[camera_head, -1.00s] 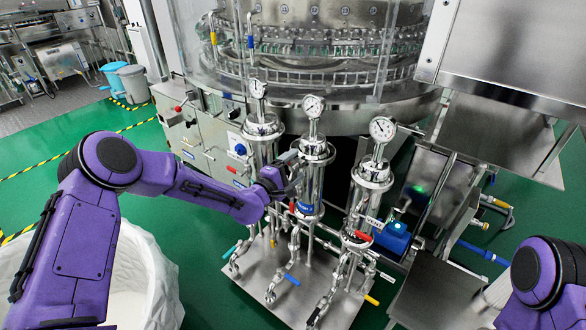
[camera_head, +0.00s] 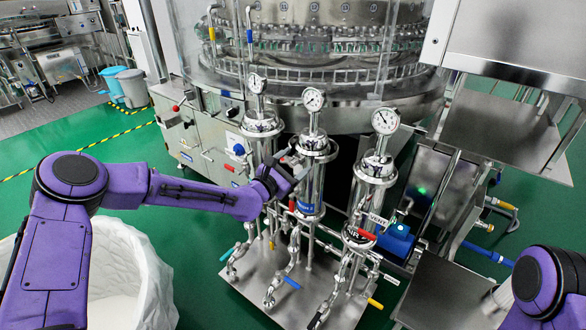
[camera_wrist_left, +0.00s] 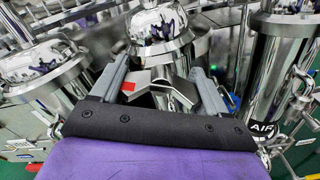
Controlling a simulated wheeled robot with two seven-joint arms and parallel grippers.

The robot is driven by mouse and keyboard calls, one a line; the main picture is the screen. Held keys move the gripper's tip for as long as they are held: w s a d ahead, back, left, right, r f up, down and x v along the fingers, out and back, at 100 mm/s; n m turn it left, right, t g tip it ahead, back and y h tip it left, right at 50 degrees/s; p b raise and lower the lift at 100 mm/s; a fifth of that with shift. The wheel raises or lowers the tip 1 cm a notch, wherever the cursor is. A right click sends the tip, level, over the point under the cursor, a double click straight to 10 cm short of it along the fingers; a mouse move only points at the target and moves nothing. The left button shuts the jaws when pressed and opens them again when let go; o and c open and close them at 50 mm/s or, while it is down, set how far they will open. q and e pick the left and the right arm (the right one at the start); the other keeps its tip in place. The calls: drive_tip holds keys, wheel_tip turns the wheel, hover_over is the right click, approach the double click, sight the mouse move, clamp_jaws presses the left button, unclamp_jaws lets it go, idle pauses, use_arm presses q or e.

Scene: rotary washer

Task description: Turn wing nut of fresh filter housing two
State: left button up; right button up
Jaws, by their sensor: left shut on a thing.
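Filter housing two, the middle of three polished upright housings, stands under a round gauge in the head view (camera_head: 310,190). My left gripper (camera_head: 293,164) is at its left side, just below the domed lid. In the left wrist view, my left gripper (camera_wrist_left: 163,82) has its two grey fingers on either side of a bent, wing-shaped metal piece, the wing nut (camera_wrist_left: 160,76), and is shut on it. A small red mark shows at the left finger. The wing nut is hidden by the gripper in the head view. My right gripper is out of view.
The left housing (camera_head: 262,127) and right housing (camera_head: 374,168) stand close by on a steel base plate (camera_head: 248,292) with pipes and coloured valve handles. The rotary washer (camera_head: 330,110) is behind. A white bin (camera_head: 150,285) is at lower left.

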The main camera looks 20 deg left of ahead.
use_arm(q)
drive_tip(key=shift+f+n+b, duration=0.15)
drive_tip(key=shift+n+b, duration=0.45)
drive_tip(key=shift+n, duration=0.4)
drive_tip(key=o, duration=1.1)
drive_tip(key=shift+c, duration=0.2)
drive_tip(key=v, duration=1)
drive_tip(key=shift+s+p, duration=0.3)
drive_tip(key=shift+p, duration=0.15)
drive_tip(key=shift+a, duration=0.15)
